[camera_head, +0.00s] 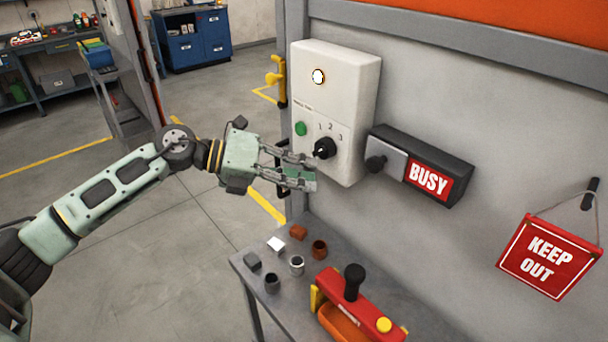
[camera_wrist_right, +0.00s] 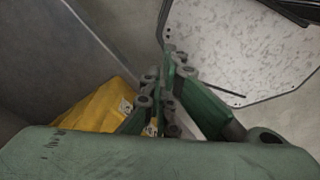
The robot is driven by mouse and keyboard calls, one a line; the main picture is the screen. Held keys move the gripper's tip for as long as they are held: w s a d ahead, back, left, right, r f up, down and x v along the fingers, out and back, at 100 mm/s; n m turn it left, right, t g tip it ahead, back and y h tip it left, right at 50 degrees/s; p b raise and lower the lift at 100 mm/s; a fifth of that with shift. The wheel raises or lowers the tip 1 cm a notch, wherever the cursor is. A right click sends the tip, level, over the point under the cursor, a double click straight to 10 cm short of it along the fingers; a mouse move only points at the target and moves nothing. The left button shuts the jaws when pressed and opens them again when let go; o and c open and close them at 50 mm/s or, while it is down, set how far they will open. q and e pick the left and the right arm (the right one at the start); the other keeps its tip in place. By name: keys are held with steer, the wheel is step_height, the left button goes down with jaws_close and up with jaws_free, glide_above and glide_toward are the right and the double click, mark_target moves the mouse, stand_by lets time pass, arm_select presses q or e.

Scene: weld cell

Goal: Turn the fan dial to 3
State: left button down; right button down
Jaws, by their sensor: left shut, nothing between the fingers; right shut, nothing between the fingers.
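The fan dial (camera_head: 325,148) is a black round knob on the front of a white wall box (camera_head: 338,90). The marks 1, 2 and 3 are printed above it. I cannot tell which mark it points to. A green button (camera_head: 300,128) sits left of the dial, and a round lit lamp (camera_head: 318,76) is above. My left gripper (camera_head: 308,172) is shut and empty, just below and left of the dial; I cannot tell whether it touches the box. My right gripper (camera_wrist_right: 168,75) shows only in the right wrist view, shut and empty, away from the dial.
A dark box with a BUSY sign (camera_head: 428,180) and a knob is right of the white box. A KEEP OUT sign (camera_head: 548,257) hangs further right. Below, a grey table (camera_head: 245,270) holds small blocks, cups and a red tool (camera_head: 360,308) with a black knob.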

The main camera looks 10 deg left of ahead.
steer(key=shift+d, duration=0.3)
steer(key=shift+r, duration=0.15)
